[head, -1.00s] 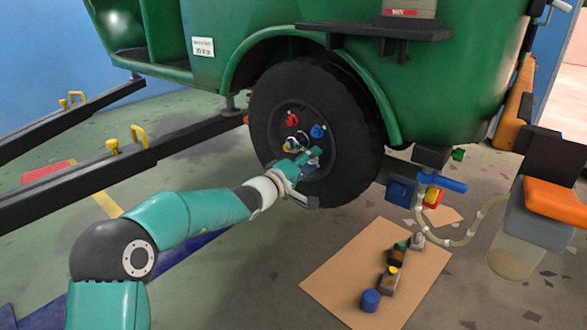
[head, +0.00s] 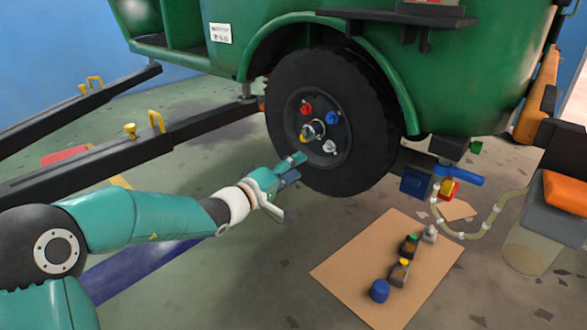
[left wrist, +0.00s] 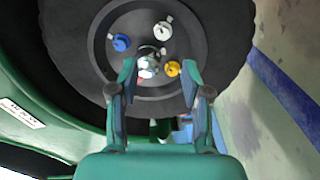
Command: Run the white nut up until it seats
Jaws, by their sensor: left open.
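The white nut (head: 329,146) is on the lower right of the black wheel's (head: 372,125) hub face; how far it is threaded on cannot be told. In the left wrist view the white nut (left wrist: 162,30) shows at the top of the hub, beyond the fingertips. My left gripper (head: 295,167) is open and empty, off the wheel's lower left side in the head view. In the left wrist view its fingers (left wrist: 159,80) stand wide apart with nothing between them. My right gripper is not in view.
Red (head: 306,108), blue (head: 332,118) and yellow (left wrist: 173,69) nuts surround the hub centre (head: 313,131). The green body (head: 285,40) overhangs the wheel. A brown mat (head: 335,267) with several small items lies on the floor at right. Black shafts (head: 100,160) extend left.

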